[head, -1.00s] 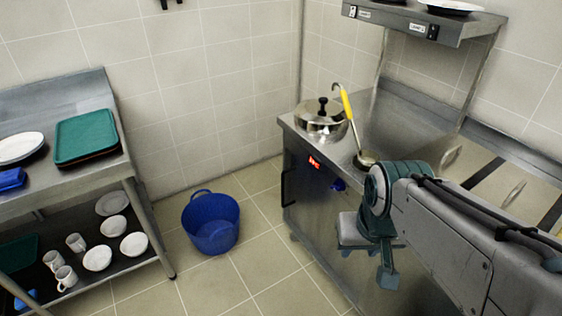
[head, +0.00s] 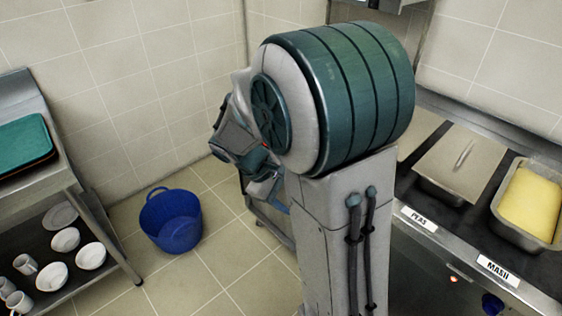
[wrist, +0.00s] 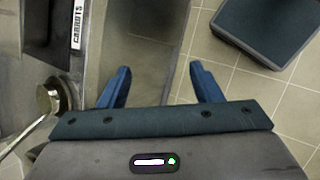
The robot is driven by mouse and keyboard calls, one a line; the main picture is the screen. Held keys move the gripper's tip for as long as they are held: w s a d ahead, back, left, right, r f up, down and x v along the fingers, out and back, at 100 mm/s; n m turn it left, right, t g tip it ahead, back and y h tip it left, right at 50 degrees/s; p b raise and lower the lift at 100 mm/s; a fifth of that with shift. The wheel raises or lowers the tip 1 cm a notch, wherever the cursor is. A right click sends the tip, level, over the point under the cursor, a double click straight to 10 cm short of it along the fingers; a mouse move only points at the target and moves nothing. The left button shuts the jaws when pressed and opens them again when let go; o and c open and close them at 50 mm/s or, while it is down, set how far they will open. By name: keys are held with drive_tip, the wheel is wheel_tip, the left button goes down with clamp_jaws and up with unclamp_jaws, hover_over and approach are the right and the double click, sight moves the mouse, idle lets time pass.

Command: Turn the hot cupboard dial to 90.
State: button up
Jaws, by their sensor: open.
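The hot cupboard dial, a blue knob beside a red display in the earlier head view, is hidden behind my arm now. It does not show in the wrist view either. The hot cupboard's steel front (wrist: 138,45) runs along the left of the wrist view. My gripper (wrist: 160,68) is open, its two blue fingers apart with nothing between them, beside that front. In the head view my gripper (head: 268,190) is partly hidden behind my arm's large green joint, near the cupboard's far end.
Pans labelled PEAS (head: 465,160) and MASH (head: 530,200) sit in the counter. A blue tub (head: 171,220) stands on the floor. A shelf of crockery (head: 100,230) is at left.

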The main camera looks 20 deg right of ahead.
drive_tip(key=w+a+f+n+t+h+b, duration=0.2)
drive_tip(key=w+f+n+t+h, duration=0.7)
drive_tip(key=w+f+n, duration=0.8)
drive_tip(key=shift+m+g+h, duration=0.6)
drive_tip(key=shift+m+h, duration=0.1)
drive_tip(key=shift+m, duration=0.2)
drive_tip(key=x, duration=0.5)
drive_tip(key=w+x, duration=0.1)
drive_tip(key=x, duration=0.9)
drive_tip(key=shift+w+a+f+p, duration=0.4)
drive_tip(key=c, duration=1)
